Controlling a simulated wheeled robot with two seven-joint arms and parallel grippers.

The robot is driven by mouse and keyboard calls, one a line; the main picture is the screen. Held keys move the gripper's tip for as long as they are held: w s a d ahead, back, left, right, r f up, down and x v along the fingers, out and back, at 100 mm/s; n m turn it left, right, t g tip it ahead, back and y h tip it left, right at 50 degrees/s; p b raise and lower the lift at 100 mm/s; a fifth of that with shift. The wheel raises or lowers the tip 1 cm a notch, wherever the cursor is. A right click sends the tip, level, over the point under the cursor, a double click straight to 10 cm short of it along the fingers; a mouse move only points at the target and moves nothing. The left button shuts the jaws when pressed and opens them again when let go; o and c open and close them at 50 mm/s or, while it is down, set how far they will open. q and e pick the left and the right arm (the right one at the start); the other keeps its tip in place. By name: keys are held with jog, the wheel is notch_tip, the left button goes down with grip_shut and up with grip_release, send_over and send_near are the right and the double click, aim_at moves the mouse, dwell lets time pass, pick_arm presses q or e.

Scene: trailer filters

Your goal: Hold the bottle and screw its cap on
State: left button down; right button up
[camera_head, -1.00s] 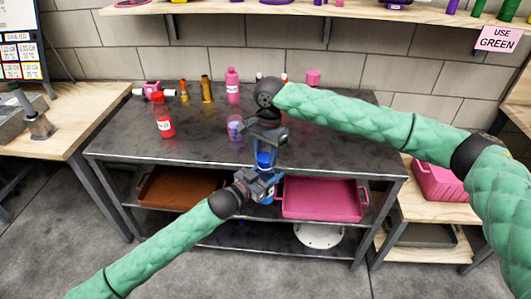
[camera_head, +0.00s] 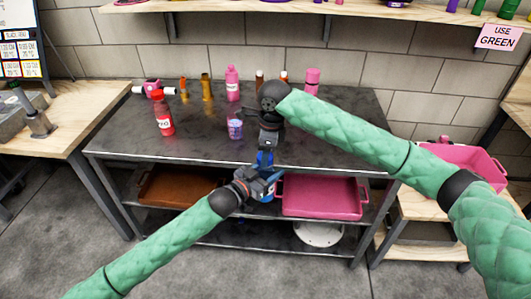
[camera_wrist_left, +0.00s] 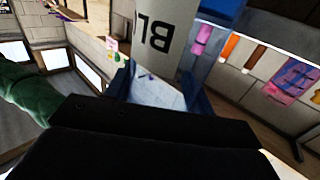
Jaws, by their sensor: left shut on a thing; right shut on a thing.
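The bottle is blue with a white label reading "BL", seen upside down in the left wrist view (camera_wrist_left: 155,38). In the head view a blue part of the bottle (camera_head: 268,196) shows beside my left gripper (camera_head: 262,184), which is shut on it in front of the dark table's front edge. My right gripper (camera_head: 266,153) is directly above, pointing down, shut on a small blue piece (camera_head: 265,159) that looks like the cap. The cap is mostly hidden by the fingers. I cannot tell whether it touches the bottle's neck.
A red bottle (camera_head: 164,117), a purple bottle (camera_head: 235,127) and a pink bottle (camera_head: 232,84) stand on the dark table (camera_head: 190,138). Brown (camera_head: 180,188) and pink (camera_head: 320,197) trays sit on the shelf below. A pink crate (camera_head: 470,165) is at right.

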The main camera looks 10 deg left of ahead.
jog(key=shift+m, duration=0.9)
jog(key=o, duration=1)
jog(key=shift+c, duration=0.2)
jog(key=shift+r, duration=2.25)
jog(key=shift+c, duration=0.5)
